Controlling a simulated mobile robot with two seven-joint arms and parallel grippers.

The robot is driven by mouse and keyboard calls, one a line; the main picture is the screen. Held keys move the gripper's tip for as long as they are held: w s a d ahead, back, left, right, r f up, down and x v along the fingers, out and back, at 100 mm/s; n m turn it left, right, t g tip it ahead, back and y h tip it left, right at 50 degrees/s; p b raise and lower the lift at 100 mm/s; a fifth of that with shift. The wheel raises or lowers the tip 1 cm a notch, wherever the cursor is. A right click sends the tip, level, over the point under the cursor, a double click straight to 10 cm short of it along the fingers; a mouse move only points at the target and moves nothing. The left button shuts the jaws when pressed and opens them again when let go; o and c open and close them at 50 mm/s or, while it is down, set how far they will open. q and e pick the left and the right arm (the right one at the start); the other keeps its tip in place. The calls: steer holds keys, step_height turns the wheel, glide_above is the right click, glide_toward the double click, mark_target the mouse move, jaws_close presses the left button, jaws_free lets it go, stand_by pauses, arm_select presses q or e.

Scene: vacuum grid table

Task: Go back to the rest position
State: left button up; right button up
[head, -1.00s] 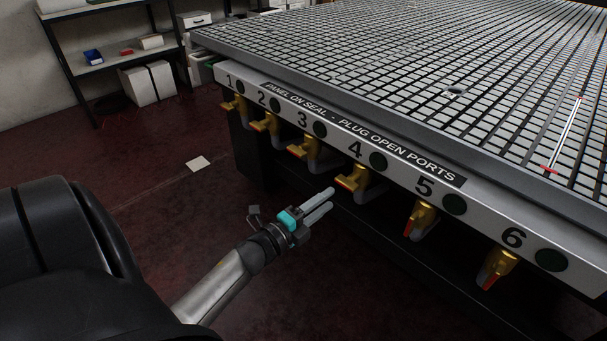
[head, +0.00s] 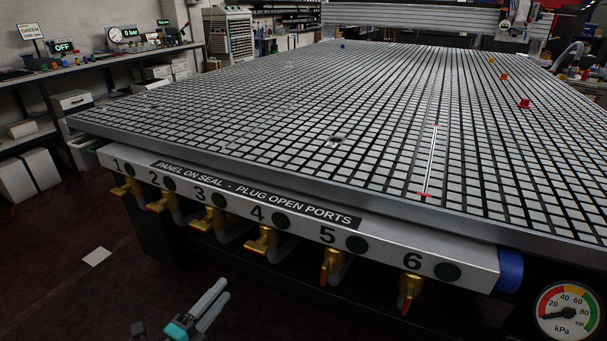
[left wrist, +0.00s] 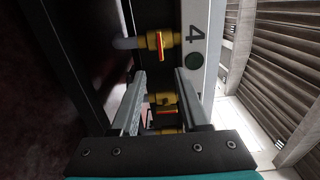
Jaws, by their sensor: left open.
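My left gripper (head: 215,297) is at the bottom of the head view, in front of and below the valve panel (head: 302,232). Its two fingers are apart with nothing between them. In the left wrist view, the open fingers (left wrist: 160,90) frame brass valves behind them, and the valve (left wrist: 155,41) by number 4 shows above them. My right gripper is in neither view.
The grid table (head: 250,130) fills the middle. Brass valves with red-orange handles, such as number 4 (head: 263,242), stick out below its front edge. A pressure gauge (head: 568,311) is at the lower right. Small coloured blocks, one red (head: 524,104), lie on the table. Open floor lies at left.

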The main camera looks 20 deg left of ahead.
arm_select(q)
steer(key=s+d+f+n+g+y+p, duration=0.1)
steer(key=s+d+f+n+g+p, duration=0.25)
steer(key=f, duration=0.55)
steer(key=s+f+n+g+y+p, duration=0.1)
steer(key=s+f+n+g+p, duration=0.1)
steer(key=s+f+n+g, duration=0.4)
steer(key=s+d+f+n+g+p, duration=0.2)
steer(key=s+f, duration=0.4)
steer(key=s, duration=0.3)
steer(key=s+d+f+n+g+p, duration=0.2)
steer(key=s+d+f+n+g, duration=0.2)
steer(key=s, duration=0.5)
step_height(320, 180, down, 2)
steer(key=shift+n+p, duration=0.35)
steer(key=shift+n, duration=0.3)
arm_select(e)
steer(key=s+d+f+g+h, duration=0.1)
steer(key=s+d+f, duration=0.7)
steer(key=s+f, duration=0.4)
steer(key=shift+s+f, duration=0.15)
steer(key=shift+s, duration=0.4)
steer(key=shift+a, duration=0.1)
